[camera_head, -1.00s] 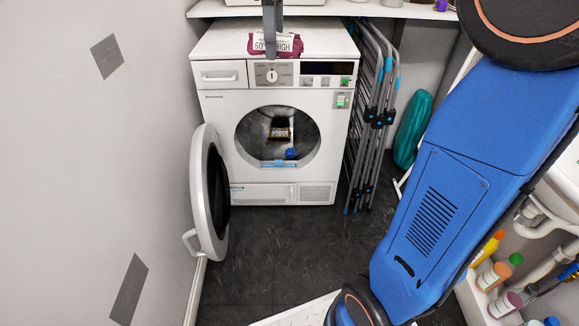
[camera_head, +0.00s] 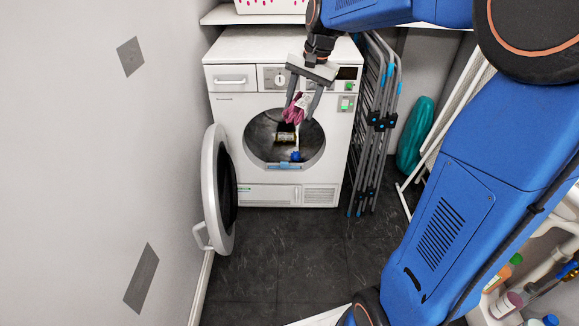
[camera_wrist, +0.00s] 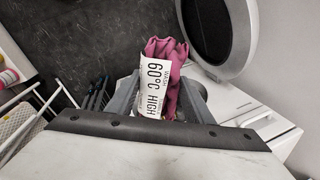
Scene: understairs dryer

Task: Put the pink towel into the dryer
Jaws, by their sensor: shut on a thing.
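My gripper (camera_head: 304,100) is shut on the pink towel (camera_head: 291,112) and holds it in front of the upper edge of the dryer's round opening. The towel hangs bunched and dark pink, with a white label; in the wrist view the towel (camera_wrist: 172,52) sits between the fingers, and its label reads "60°C HIGH". The white dryer (camera_head: 240,110) has its door (camera_head: 216,190) swung wide open to the left. Inside the drum (camera_head: 262,135), a small blue item and a light-coloured part show. The towel and gripper hide part of the opening's top.
A folded drying rack (camera_head: 378,120) stands close to the dryer's right side. A teal rolled item (camera_head: 415,135) is farther right. A shelf (camera_head: 225,15) with a white basket (camera_head: 270,6) is above. Bottles (camera_head: 508,300) stand low at the right. The dark floor (camera_head: 280,260) in front is clear.

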